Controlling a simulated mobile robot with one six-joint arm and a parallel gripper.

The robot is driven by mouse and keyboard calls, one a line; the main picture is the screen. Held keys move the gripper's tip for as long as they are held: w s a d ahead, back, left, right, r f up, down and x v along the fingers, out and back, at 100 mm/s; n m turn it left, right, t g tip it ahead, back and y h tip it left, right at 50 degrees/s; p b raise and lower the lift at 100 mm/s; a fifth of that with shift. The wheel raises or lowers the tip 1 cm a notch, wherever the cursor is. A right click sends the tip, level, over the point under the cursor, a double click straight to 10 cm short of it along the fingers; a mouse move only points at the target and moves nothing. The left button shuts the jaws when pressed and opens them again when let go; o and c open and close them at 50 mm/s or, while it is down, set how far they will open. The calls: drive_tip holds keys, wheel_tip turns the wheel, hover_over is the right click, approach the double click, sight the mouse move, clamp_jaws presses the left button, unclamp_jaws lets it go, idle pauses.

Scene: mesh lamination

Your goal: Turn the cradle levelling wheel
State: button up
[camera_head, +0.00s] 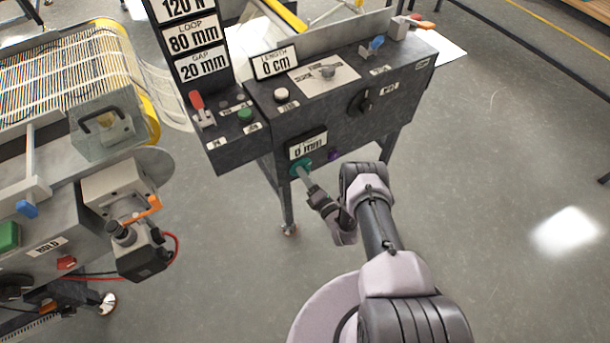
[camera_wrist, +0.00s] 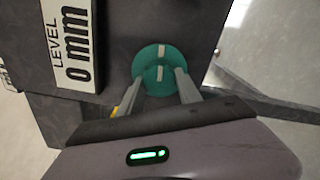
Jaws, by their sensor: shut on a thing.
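The cradle levelling wheel is a small teal disc (camera_head: 301,168) low on the front of the dark control box. In the wrist view the wheel (camera_wrist: 160,72) faces me, with a pale mark on its face. My gripper (camera_head: 305,178) reaches it from the front right, and its two fingers (camera_wrist: 160,85) sit on either side of the wheel's lower part, shut on it. The finger ends are partly hidden against the wheel. The level display (camera_head: 307,147) just above the wheel reads 0 mm, and it also shows in the wrist view (camera_wrist: 72,45).
A purple button (camera_head: 333,155) sits just right of the wheel. A table leg (camera_head: 287,205) stands below.

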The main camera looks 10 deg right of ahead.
drive_tip(key=shift+f+n, duration=0.1)
drive_tip(key=shift+n, duration=0.2)
idle(0.4)
drive_tip(key=o, duration=1.4)
drive_tip(key=shift+c, duration=0.2)
drive_tip(key=p+v, duration=0.4)
drive_tip(key=v, duration=1.3)
drive_tip(key=shift+s, duration=0.25)
